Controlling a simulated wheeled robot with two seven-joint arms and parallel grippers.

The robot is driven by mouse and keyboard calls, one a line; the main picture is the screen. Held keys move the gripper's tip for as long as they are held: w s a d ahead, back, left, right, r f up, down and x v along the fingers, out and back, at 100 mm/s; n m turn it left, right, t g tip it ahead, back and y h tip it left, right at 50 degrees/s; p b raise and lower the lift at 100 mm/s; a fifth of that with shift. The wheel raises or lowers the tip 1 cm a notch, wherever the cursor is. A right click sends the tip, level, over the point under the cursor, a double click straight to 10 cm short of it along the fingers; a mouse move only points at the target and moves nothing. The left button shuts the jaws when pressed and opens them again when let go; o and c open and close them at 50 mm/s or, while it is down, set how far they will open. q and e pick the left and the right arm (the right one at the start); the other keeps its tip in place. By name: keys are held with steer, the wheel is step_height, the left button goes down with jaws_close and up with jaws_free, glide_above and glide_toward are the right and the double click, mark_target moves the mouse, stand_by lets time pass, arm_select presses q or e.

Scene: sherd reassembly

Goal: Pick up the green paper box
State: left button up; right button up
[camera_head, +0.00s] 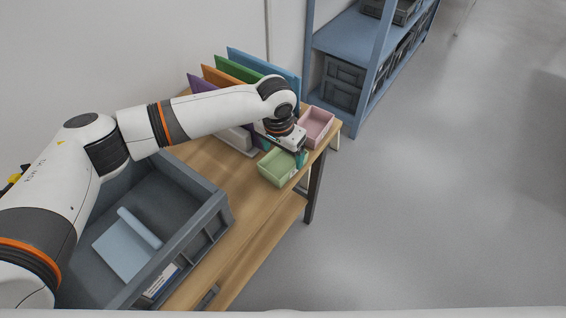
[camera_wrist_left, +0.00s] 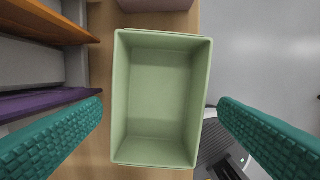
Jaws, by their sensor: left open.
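The green paper box (camera_head: 277,169) is a small, open-topped, light green tray near the table's right edge in the head view. In the left wrist view the green box (camera_wrist_left: 160,97) looks empty and lies between the two teal fingers of my left gripper (camera_wrist_left: 160,135), with a gap on each side. My left gripper (camera_head: 284,151) is open above the box in the head view, and part of the box's far side is hidden by it. My right gripper is not in view.
A pink box (camera_head: 316,126) stands just beyond the green one. Coloured folders (camera_head: 240,70) stand in a rack at the left. A grey crate (camera_head: 215,208) holding a light blue object (camera_head: 128,248) is nearer. A blue shelf (camera_head: 352,36) stands behind; floor at right is clear.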

mark_target(284, 166)
arm_select(q)
steer(key=f, duration=0.3)
steer(key=shift+w+d+f, duration=0.1)
steer(key=shift+w+f, duration=0.15)
steer(key=shift+f, duration=0.1)
steer(key=c, duration=0.7)
